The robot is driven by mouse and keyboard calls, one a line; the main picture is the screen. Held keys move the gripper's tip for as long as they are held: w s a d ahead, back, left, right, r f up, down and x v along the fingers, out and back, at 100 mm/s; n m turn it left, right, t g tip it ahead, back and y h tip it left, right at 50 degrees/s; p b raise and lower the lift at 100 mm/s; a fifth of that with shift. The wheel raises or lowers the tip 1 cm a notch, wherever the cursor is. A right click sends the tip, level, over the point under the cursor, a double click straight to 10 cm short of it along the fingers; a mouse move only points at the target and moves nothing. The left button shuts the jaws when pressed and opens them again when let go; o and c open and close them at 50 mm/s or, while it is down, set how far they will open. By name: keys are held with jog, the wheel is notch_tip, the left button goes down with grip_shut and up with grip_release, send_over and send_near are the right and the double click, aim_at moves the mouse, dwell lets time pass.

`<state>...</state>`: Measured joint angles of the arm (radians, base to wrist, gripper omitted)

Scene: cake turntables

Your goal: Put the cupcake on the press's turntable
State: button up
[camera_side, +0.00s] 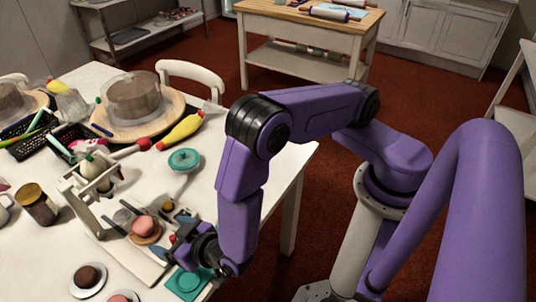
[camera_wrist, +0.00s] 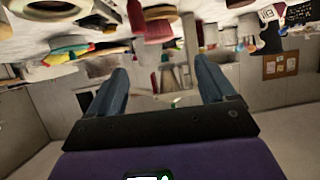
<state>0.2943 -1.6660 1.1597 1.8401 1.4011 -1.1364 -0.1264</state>
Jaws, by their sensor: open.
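A pink cupcake (camera_side: 144,226) sits on a small round wooden disc (camera_side: 155,238) on the pale base of the press. The press's pale upright frame (camera_side: 75,190) stands to its left, with a white part in its top. A brown cupcake (camera_side: 88,277) sits on a white saucer (camera_side: 76,292) at the front edge of the picture, beside another pink cupcake (camera_side: 119,299), partly cut off. My gripper (camera_side: 172,238) is low, just right of the disc; contact cannot be told. In the wrist view my gripper (camera_wrist: 165,82) has its fingers wide apart with nothing between them.
A teal square (camera_side: 187,283) lies below my gripper, and a teal round stand (camera_side: 184,160) is behind it. A brown mug (camera_side: 36,204) is at left. A large covered cake (camera_side: 134,95), yellow bottle (camera_side: 180,131) and black baskets (camera_side: 28,135) crowd the back. The wrist view looks upside down.

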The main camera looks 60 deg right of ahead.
jog(key=s+a+r+n+g+y, duration=0.3)
jog(key=s+a+r+g+y, duration=0.2)
jog(key=r+g, duration=0.15)
jog(key=s+d+r+n+g+y, duration=0.1)
jog(key=s+d+r+n+g, duration=0.25)
jog(key=s+r, duration=0.3)
jog(key=s+d+r+n+g+h, duration=0.1)
jog(key=s+d+r+n+h, duration=0.1)
jog(key=d, duration=0.6)
jog(key=s+d+r+n+g+h, duration=0.1)
jog(key=s+d, duration=0.3)
jog(key=d, duration=0.5)
jog(key=s+d+r+n+g+h, duration=0.1)
jog(key=s+d+r+n+h, duration=0.2)
jog(key=d, duration=0.6)
jog(key=shift+s+d+r, duration=0.25)
jog(key=shift+s+r, duration=0.2)
jog(key=shift+r, duration=0.1)
